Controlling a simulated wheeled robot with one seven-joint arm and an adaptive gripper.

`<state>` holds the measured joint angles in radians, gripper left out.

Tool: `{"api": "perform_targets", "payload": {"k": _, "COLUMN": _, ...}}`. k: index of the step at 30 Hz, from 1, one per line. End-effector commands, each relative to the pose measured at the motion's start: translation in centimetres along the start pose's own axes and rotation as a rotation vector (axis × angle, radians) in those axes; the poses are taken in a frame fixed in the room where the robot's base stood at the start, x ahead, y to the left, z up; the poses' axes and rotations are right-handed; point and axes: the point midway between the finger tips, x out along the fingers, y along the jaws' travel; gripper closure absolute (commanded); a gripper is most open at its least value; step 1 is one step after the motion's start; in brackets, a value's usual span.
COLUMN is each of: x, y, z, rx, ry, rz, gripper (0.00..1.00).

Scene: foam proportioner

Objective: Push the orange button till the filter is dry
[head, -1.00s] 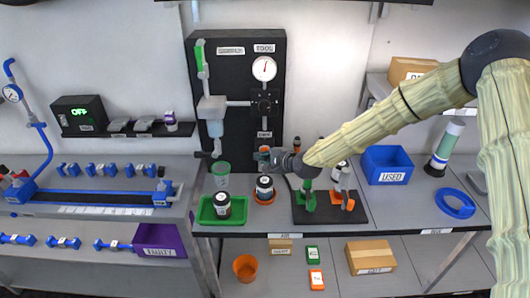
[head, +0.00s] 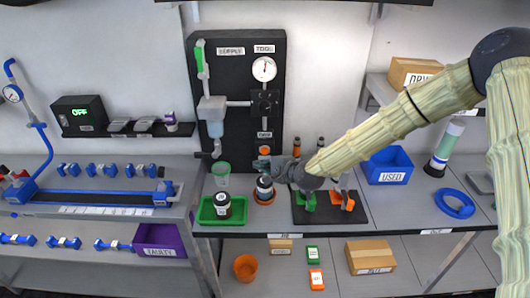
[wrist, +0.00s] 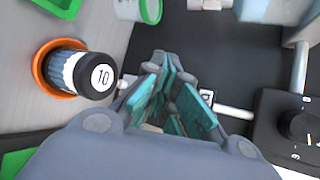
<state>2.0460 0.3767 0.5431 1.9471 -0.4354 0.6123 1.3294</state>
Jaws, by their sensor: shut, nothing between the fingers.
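The orange button (head: 264,151) sits low on the black panel (head: 225,60), under a small white label. My gripper (head: 262,166) is shut and empty, just below the button in the head view, and the button shows clear above it. I cannot tell the depth gap between them. In the wrist view the teal fingers (wrist: 172,85) are close together, and I cannot make out the button there. A clear bluish housing (head: 214,128), perhaps the filter, hangs under a grey block on the panel's left. I cannot tell whether it is dry.
A black-capped jar (head: 264,187) marked 10 stands in an orange ring, close under my gripper. A green-rimmed cup (head: 221,174) and a green tray (head: 205,212) with another jar are to the left. A black stand (head: 325,214) with green and orange clips is to the right.

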Motion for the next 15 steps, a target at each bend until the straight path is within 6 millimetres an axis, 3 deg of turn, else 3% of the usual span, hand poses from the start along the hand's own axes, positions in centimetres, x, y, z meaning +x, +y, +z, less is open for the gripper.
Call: {"api": "perform_targets", "payload": {"k": 15, "x": -1.0, "y": 0.73, "z": 0.71, "rx": 0.0, "ry": 0.001, "rz": 0.0, "gripper": 1.0}}
